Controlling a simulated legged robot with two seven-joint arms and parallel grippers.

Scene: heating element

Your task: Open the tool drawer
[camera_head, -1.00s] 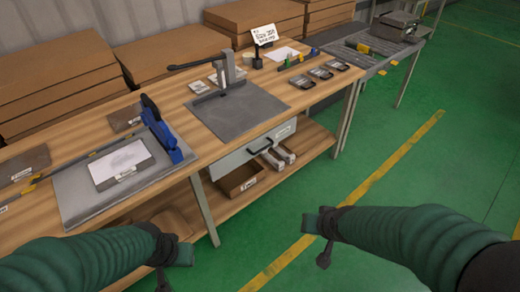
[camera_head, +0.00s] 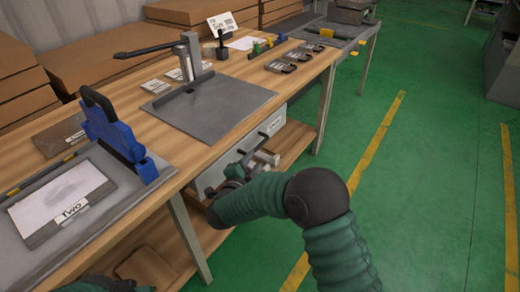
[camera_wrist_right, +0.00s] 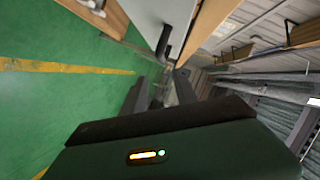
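The tool drawer (camera_head: 209,177) is a pale grey front under the workbench top. It looks shut, and my right gripper and forearm hide its middle. Its black handle (camera_wrist_right: 164,40) shows in the right wrist view, standing out from the pale front (camera_wrist_right: 150,17). My right gripper (camera_head: 259,160) is at the drawer front, close to the handle. In the right wrist view its two fingers (camera_wrist_right: 161,78) are apart, with the handle ahead of the gap; I cannot tell whether it touches. Only a little of my left arm shows at the bottom left, and its gripper's state is unclear.
The wooden workbench (camera_head: 160,207) holds a grey plate (camera_head: 205,110) with a lever press and a blue clamp tool (camera_head: 120,140). A lower shelf (camera_head: 296,146) lies beneath. Green floor (camera_head: 430,200) with yellow lines is clear at the right.

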